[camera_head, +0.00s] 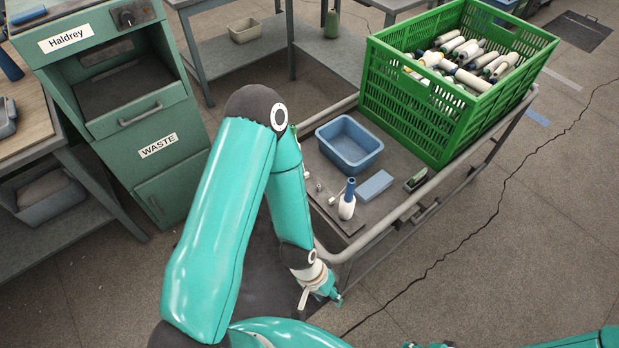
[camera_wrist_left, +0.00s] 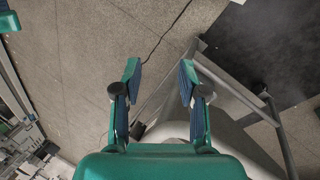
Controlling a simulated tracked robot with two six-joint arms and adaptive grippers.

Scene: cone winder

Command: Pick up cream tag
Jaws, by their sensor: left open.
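I cannot make out a cream tag for certain in either view. My left gripper (camera_head: 332,293) hangs low beside the near end of the cart in the head view, with its arm reaching across the middle.
A metal cart (camera_head: 316,166) carries a blue tray (camera_head: 349,146), a blue block (camera_head: 374,186), a small cone of yarn (camera_head: 347,205) and a green crate (camera_head: 404,110) full of cones. A green waste cabinet (camera_head: 173,180) stands left. The floor at right is largely clear.

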